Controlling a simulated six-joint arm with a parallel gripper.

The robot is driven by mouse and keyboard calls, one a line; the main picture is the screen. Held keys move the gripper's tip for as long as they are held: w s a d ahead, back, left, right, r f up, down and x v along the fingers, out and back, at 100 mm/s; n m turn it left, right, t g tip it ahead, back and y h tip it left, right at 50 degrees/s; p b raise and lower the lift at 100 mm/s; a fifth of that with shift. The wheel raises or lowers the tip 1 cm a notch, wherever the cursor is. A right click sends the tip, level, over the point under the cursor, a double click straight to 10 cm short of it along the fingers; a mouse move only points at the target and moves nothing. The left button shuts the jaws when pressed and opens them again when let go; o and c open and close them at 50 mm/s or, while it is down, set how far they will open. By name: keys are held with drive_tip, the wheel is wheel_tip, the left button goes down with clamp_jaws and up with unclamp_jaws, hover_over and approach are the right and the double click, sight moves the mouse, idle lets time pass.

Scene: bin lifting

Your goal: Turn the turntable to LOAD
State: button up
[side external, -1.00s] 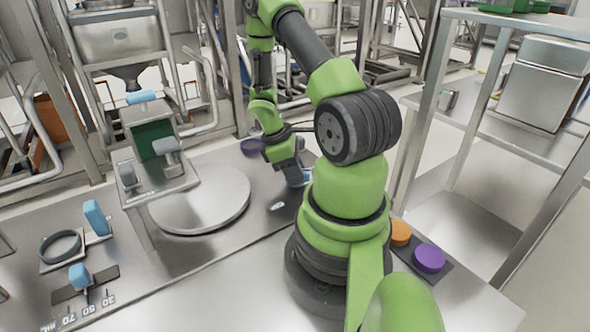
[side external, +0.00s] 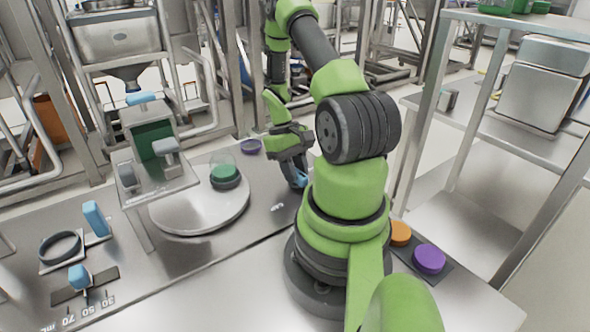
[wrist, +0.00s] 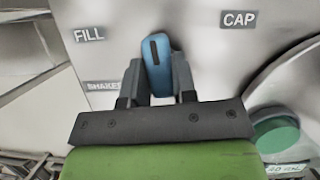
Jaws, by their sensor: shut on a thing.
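The round metal turntable (side external: 190,212) lies flat on the bench. A clear vessel with green content (side external: 225,172) stands at its far right part; it also shows partly in the wrist view (wrist: 277,133). The blue selector handle (side external: 299,178) is at the bench right of the turntable. In the wrist view, the blue handle (wrist: 157,65) stands between the labels FILL (wrist: 88,34) and CAP (wrist: 239,19), with SHAKER at lower left. My gripper (wrist: 158,82) is shut on the handle, a finger on each side. No LOAD label is legible.
A metal stand with a green panel (side external: 155,140) overhangs the turntable's left side. Orange (side external: 399,233) and purple (side external: 429,259) buttons are right of my base. Blue levers (side external: 96,218) stand at front left.

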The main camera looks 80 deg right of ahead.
drive_tip(key=shift+m, duration=0.5)
drive_tip(key=o, duration=0.9)
drive_tip(key=shift+r, duration=0.1)
drive_tip(key=v, duration=1)
drive_tip(key=shift+s+d, duration=0.1)
drive_tip(key=shift+d, duration=0.05)
